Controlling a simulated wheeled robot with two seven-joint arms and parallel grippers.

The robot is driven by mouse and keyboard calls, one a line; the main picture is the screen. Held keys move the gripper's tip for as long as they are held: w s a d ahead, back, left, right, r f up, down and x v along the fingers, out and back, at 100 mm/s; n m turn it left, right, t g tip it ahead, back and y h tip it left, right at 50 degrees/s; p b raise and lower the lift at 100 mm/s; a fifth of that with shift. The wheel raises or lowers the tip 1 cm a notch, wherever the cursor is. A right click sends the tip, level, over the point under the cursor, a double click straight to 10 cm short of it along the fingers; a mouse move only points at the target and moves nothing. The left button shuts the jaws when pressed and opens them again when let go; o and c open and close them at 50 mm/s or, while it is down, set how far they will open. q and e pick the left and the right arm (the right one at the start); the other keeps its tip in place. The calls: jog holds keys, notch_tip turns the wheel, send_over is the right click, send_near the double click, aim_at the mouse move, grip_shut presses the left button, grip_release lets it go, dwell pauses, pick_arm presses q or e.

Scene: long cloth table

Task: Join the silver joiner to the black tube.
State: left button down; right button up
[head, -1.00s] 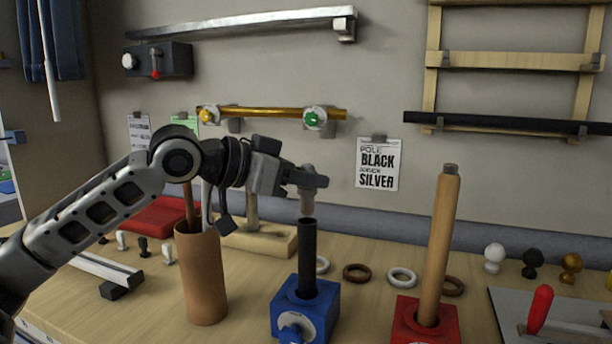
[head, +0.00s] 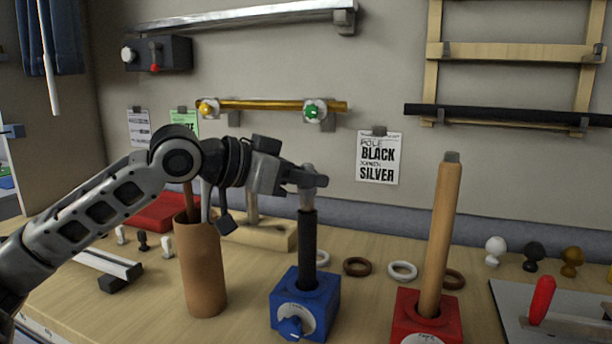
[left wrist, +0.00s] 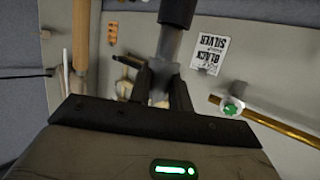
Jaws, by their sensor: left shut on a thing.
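The black tube (head: 308,245) stands upright in a blue clamp block (head: 305,302) on the table. The silver joiner (head: 307,201) is upright directly above it, its lower end meeting the tube's top. How deep it sits in the tube, I cannot tell. My left gripper (head: 308,179) is shut on the joiner's upper part. In the left wrist view the joiner (left wrist: 168,43) runs from between my fingers (left wrist: 163,80) to the black tube's end (left wrist: 177,12), in line with it. My right gripper is not in view.
A wooden pole (head: 440,235) stands in a red block (head: 425,318) to the right. A brown cylinder (head: 200,265) stands left of the blue block, under my left arm. Rings (head: 402,270) lie behind. A wall card (head: 379,158) reads black and silver.

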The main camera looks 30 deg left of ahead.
aim_at(306, 196)
pick_arm(q)
jog(key=shift+f+b, duration=0.55)
jog(key=shift+f, duration=0.15)
jog(key=shift+f, duration=0.2)
jog(key=shift+f+b, duration=0.3)
jog(key=shift+b, duration=0.15)
jog(key=shift+f, duration=0.2)
jog(key=shift+f+b, duration=0.2)
jog(key=shift+b, duration=0.15)
jog(key=c, duration=1.2)
grip_release()
